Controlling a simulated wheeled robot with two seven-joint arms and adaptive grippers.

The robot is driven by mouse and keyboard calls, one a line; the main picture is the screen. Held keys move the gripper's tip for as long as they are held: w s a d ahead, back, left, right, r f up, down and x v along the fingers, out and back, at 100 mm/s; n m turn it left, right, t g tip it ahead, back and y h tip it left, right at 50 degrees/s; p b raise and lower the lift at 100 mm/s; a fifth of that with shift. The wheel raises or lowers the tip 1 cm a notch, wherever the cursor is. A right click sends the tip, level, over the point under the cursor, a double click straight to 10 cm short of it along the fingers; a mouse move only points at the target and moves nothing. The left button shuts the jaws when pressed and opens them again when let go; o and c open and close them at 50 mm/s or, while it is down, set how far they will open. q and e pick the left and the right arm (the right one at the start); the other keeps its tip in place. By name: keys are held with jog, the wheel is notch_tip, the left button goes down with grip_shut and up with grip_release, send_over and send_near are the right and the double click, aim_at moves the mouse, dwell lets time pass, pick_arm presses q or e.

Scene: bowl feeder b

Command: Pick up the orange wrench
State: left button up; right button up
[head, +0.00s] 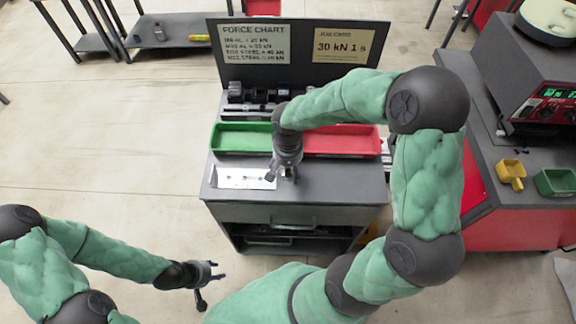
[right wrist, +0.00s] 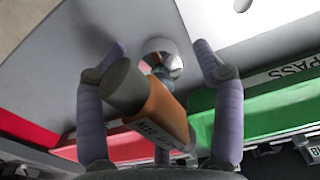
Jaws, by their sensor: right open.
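An orange-brown body with a grey round end cap and partly readable lettering shows in the right wrist view (right wrist: 162,115). It looks like the orange wrench, but its full shape is hidden. My right gripper (head: 288,174) is open, with its fingers apart on both sides of this body. I cannot tell if they touch it. In the head view this gripper is over the front of the bench, and the orange body cannot be made out beneath it. My left gripper (head: 209,279) is open and empty, low at the left, apart from the bench.
A green tray (head: 228,152) and a red tray (head: 345,154) lie behind my right gripper on the grey bench (head: 345,185). A white plate (head: 232,179) lies to its left. A dark chart board (head: 298,58) stands at the back. A machine bench with yellow and green bins is right.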

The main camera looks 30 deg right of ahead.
grip_shut()
jog(key=shift+r, duration=0.15)
